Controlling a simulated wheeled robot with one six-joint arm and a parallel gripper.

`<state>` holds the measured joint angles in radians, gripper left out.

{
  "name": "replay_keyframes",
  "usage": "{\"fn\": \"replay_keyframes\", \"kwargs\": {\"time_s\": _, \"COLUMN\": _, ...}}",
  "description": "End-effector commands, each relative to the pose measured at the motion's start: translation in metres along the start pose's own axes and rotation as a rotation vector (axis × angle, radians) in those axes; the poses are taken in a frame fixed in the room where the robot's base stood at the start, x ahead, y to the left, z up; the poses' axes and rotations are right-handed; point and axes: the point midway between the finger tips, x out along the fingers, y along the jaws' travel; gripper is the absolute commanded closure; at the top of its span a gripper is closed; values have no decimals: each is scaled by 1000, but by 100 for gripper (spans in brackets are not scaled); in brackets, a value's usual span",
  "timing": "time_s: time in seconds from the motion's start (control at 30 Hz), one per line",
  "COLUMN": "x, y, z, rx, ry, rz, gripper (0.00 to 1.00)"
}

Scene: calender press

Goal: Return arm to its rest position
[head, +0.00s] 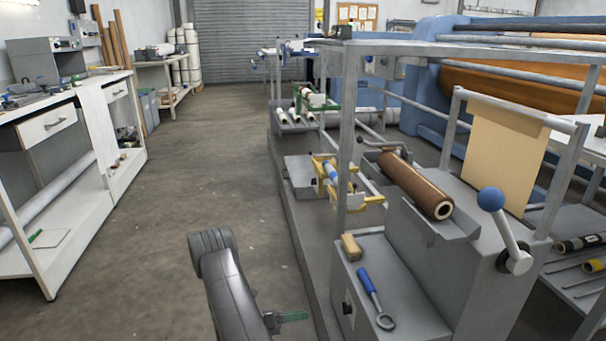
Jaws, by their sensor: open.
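My arm (222,270), dark grey, rises from the bottom edge of the head view, left of the grey machine. The rest of the gripper is hidden or cut off by the frame.
Right of my arm, the grey machine bench (385,290) carries a blue-handled tool (368,283), a wooden block (350,246), a brown roll (415,185) and a blue-knobbed lever (491,200). A white workbench (55,250) stands left. The concrete floor (200,150) between is clear.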

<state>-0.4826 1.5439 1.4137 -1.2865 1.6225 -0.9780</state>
Motion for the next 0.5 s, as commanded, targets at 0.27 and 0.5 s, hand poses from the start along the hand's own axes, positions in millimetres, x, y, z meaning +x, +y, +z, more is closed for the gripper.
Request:
{"fn": "replay_keyframes", "kwargs": {"time_s": 0.27, "x": 47, "y": 0, "z": -1, "rx": 0, "ry": 4, "rz": -3, "gripper": 42}}
{"fn": "replay_keyframes", "kwargs": {"time_s": 0.5, "x": 91, "y": 0, "z": -2, "rx": 0, "ry": 3, "rz": -4, "gripper": 42}}
